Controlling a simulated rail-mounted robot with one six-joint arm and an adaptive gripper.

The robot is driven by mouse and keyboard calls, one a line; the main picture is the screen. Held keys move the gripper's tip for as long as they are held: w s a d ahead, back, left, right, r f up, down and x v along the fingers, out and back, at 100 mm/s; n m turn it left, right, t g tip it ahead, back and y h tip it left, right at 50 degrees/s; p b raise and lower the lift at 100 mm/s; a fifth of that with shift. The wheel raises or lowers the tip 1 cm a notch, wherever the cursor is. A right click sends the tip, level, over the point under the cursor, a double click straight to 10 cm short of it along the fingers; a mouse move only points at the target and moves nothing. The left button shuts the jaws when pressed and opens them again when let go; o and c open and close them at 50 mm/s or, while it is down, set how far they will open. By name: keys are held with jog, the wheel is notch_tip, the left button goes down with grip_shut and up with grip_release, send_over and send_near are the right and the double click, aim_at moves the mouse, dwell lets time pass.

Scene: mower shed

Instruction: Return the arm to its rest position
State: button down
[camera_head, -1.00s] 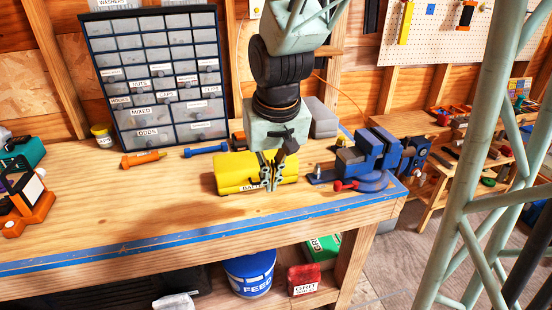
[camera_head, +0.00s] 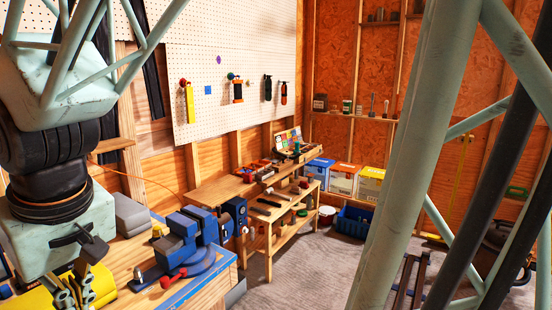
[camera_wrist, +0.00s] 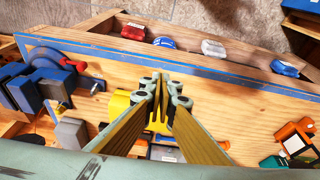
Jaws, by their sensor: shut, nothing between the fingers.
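My gripper (camera_head: 76,293) is at the lower left of the head view, its fingers partly cut off by the bottom edge. In the wrist view my gripper (camera_wrist: 162,82) points down over the workbench (camera_wrist: 225,105), its fingertips together with nothing between them. A yellow case (camera_head: 103,286) lies on the bench beside and behind the fingers in the head view. It also shows as a yellow patch (camera_wrist: 118,104) beside the fingers in the wrist view. I cannot tell whether the fingers touch it.
A blue vise (camera_head: 190,243) stands on the bench to the right of my gripper. A lower shelf bench (camera_head: 235,188) with several tools stands further back by the pegboard (camera_head: 230,60). Several boxes (camera_head: 343,180) stand in the corner. The floor (camera_head: 310,265) between is clear.

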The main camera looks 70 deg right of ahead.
jog(key=s+a+r, duration=0.1)
jog(key=s+r, duration=0.2)
jog(key=s, duration=0.5)
jog(key=s+a+r+n, duration=0.1)
jog(key=s+a+r, duration=0.1)
jog(key=s, duration=0.7)
jog(key=shift+s+r+y, duration=0.2)
jog(key=shift+r+y, duration=0.1)
jog(key=shift+r, duration=0.15)
dwell(0.5)
